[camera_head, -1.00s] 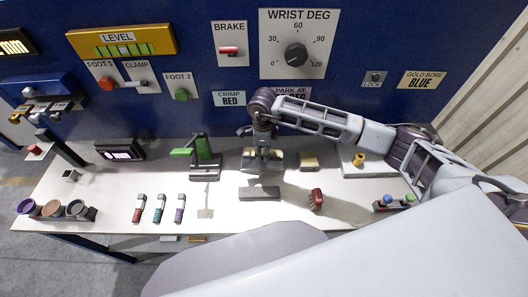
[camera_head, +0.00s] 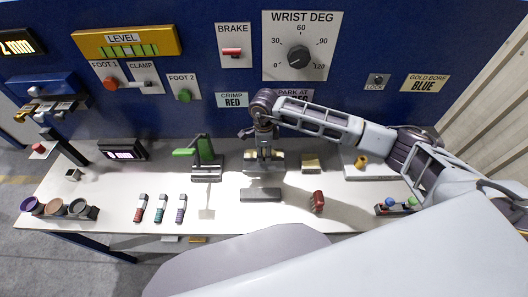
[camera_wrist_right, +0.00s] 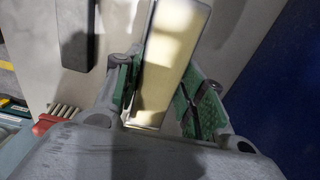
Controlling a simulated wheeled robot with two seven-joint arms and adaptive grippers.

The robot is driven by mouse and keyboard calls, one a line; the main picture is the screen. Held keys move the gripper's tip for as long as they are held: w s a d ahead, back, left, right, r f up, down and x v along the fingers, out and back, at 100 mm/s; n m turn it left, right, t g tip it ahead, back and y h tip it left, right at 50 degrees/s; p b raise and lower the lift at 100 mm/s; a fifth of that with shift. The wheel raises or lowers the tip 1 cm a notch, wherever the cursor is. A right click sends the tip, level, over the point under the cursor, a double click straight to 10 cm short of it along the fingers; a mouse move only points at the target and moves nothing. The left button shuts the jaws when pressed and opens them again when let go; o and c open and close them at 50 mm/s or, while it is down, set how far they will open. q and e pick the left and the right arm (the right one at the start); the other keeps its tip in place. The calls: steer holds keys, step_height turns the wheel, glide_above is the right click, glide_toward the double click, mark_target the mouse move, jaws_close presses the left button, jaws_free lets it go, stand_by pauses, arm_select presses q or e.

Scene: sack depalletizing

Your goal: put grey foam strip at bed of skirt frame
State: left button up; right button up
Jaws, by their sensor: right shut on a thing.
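A dark grey strip (camera_head: 260,195) lies flat on the white worktop in the head view. It also shows at the upper left of the right wrist view (camera_wrist_right: 78,35), apart from the gripper. I cannot tell whether it is foam. My right gripper (camera_head: 264,154) is behind the strip, near the back wall. Its green-padded fingers (camera_wrist_right: 160,90) are shut on a long pale cream block (camera_wrist_right: 168,60), which lies crosswise in the head view. Whether the block touches the worktop is unclear. I cannot pick out the skirt frame with certainty. My left gripper is not in view.
A green-handled press (camera_head: 205,165) stands left of the gripper. A small yellowish block (camera_head: 310,163) and a red brush (camera_head: 317,201) are to the right. The blue panel (camera_head: 200,60) closes the back.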

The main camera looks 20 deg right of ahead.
mark_target(264, 166)
steer(key=shift+f+b, duration=0.25)
steer(key=shift+b, duration=0.05)
steer(key=shift+f+b, duration=1.95)
steer(key=shift+f, duration=0.3)
steer(key=shift+b, duration=0.4)
steer(key=shift+f+b, duration=0.3)
stand_by(0.3)
steer(key=o, duration=1.3)
steer(key=shift+c, duration=0.2)
steer(key=shift+r, duration=6)
